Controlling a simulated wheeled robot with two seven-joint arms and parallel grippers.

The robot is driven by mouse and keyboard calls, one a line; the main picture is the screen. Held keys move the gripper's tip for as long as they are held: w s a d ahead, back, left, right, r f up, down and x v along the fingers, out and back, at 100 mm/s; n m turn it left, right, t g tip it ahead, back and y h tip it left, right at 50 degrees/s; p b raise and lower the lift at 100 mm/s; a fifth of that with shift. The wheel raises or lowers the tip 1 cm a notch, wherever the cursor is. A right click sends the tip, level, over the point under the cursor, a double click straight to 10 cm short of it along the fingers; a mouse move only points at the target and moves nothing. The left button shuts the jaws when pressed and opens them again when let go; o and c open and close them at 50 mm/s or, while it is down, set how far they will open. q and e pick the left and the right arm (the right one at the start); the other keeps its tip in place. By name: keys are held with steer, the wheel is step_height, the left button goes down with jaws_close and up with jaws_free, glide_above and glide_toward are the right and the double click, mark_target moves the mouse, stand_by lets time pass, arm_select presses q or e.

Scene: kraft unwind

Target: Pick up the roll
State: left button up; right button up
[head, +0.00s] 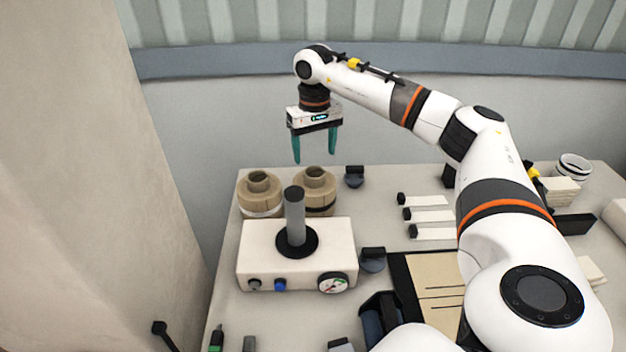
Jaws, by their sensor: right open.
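Two brown kraft rolls stand on end side by side near the back left of the table. The left roll (259,197) and the right roll (315,195) both have a hollow core on top and are partly hidden by the white box in front. My right gripper (314,160) points down with two green fingers spread apart and nothing between them. In the picture its fingertips are just above the right roll, with no contact visible. I cannot tell which roll the task means. My left gripper is not in view.
A white unwind box (262,258) with a grey upright spindle (295,215), knobs and a gauge stands in front of the rolls. A black-framed board (430,275) and white strips (432,216) lie to the right. A white ring-shaped roll (573,166) sits at the far right. A beige surface fills the left.

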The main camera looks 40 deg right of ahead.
mark_target(314, 171)
step_height(314, 171, down, 7)
steer(key=shift+w+d+r+p, duration=0.1)
steer(key=shift+p, duration=0.95)
steer(key=shift+f, duration=0.3)
steer(key=shift+w+r, duration=0.1)
steer(key=c, duration=1.1)
